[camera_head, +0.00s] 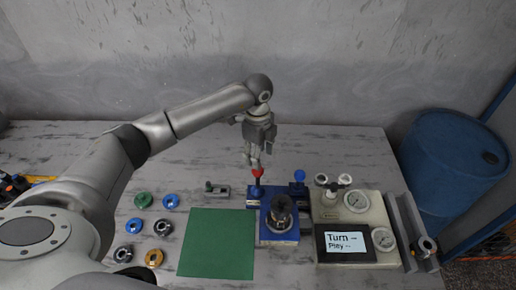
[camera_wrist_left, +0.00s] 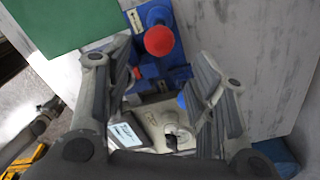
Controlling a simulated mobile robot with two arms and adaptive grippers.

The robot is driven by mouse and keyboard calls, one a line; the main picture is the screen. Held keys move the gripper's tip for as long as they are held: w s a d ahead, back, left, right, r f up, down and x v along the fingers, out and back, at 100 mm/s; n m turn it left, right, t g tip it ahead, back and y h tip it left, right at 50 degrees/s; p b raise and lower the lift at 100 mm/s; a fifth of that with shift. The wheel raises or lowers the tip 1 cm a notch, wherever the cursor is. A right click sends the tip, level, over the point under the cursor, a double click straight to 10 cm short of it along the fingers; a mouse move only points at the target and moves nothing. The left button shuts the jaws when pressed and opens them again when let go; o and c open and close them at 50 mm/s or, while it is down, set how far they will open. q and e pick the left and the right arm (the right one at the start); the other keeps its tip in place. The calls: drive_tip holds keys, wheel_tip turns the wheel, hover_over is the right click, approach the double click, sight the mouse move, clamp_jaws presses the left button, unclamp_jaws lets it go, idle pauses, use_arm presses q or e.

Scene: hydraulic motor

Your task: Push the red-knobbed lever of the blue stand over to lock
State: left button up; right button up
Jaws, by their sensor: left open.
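The blue stand (camera_head: 279,233) sits on the table at the right of the green mat, with a dark metal part upright on it. Its lever has a red knob (camera_head: 258,173) on a dark rod and stands roughly upright at the stand's back left. My left gripper (camera_head: 256,163) is just above and behind the red knob, pointing down. In the left wrist view the red knob (camera_wrist_left: 159,40) shows beyond the gap between the open fingers (camera_wrist_left: 165,85). Whether a finger touches the knob cannot be told. My right gripper is not in view.
A second blue knob (camera_head: 299,175) stands at the stand's back right. A beige gauge panel (camera_head: 350,207) with a display is close on the right. The green mat (camera_head: 217,243) and several coloured rings (camera_head: 143,200) lie left. A blue barrel (camera_head: 450,165) stands beyond the table.

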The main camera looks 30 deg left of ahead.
sight(256, 171)
use_arm(q)
drive_tip(key=shift+a, duration=0.3)
drive_tip(key=shift+s+f, duration=0.1)
drive_tip(key=shift+f, duration=0.05)
wheel_tip(256, 171, down, 9)
drive_tip(key=b, duration=0.6)
drive_tip(key=shift+d+r, duration=0.1)
drive_tip(key=shift+r, duration=0.1)
drive_tip(key=c, duration=0.7)
